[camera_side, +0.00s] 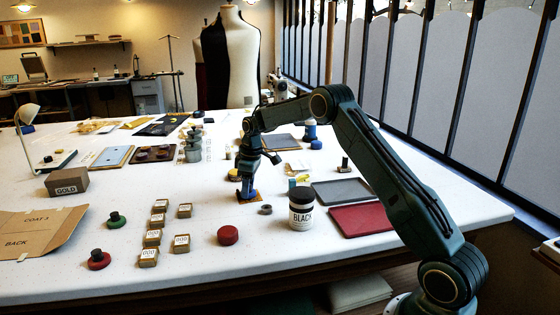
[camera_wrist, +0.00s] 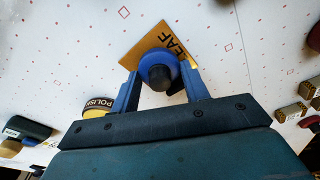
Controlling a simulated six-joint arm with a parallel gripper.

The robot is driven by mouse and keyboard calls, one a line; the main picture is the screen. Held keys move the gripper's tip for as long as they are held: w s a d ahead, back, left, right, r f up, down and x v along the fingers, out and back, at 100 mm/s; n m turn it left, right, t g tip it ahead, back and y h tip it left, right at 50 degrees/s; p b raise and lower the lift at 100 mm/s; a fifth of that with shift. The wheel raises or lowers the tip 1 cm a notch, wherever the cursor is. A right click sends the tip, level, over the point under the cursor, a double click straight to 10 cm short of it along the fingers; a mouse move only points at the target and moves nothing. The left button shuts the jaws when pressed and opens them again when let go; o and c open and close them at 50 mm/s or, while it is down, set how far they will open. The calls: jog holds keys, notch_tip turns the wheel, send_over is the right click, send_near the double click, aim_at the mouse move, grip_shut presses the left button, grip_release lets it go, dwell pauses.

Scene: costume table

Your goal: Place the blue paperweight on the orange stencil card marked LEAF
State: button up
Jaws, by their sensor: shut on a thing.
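My gripper (camera_side: 247,188) is shut on the blue paperweight (camera_wrist: 158,66), which is round with a dark knob. In the wrist view my gripper's fingers (camera_wrist: 160,92) stand on either side of it. The orange stencil card (camera_wrist: 143,42) marked LEAF lies under the paperweight in that view, its letters partly covered. In the side view the card (camera_side: 257,197) lies on the white table just below my gripper, and the paperweight is mostly hidden by the fingers. I cannot tell whether the paperweight touches the card or is slightly above it.
A grey ring (camera_side: 266,209) lies close right of the card. The BLACK jar (camera_side: 301,216), a red disc (camera_side: 228,235), a red tray (camera_side: 360,219) and a grey tray (camera_side: 343,191) stand nearby. A POLISH tin (camera_wrist: 98,106) is near my left finger in the wrist view.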

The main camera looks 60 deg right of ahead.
aim_at(252, 189)
jog(key=o, duration=1.3)
jog(key=shift+f, duration=0.15)
jog(key=shift+c, duration=0.2)
notch_tip(252, 189, up, 12)
jog(key=s, duration=0.1)
jog(key=shift+s+d, duration=0.15)
jog(key=shift+d, duration=0.15)
